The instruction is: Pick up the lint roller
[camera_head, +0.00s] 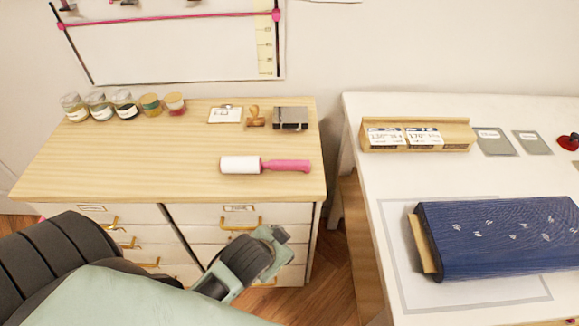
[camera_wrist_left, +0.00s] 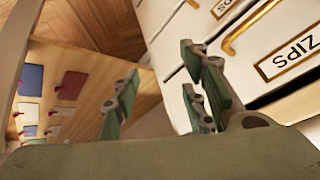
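The lint roller (camera_head: 265,165) lies on the light wooden top of the drawer cabinet (camera_head: 120,165), near its front right. Its white roll is on the left and its pink handle points right. My left gripper (camera_head: 268,245) is below and in front of the cabinet top, by the drawer fronts, apart from the roller. In the left wrist view its green fingers (camera_wrist_left: 160,75) are spread with nothing between them; the roller is not seen there. My right gripper is in neither view.
Several jars (camera_head: 124,104) stand at the back left of the cabinet. A label card (camera_head: 225,115), a wooden stamp (camera_head: 255,117) and a dark metal box (camera_head: 291,118) sit behind the roller. A white table (camera_head: 375,180) with blue fabric (camera_head: 500,238) stands right, across a gap.

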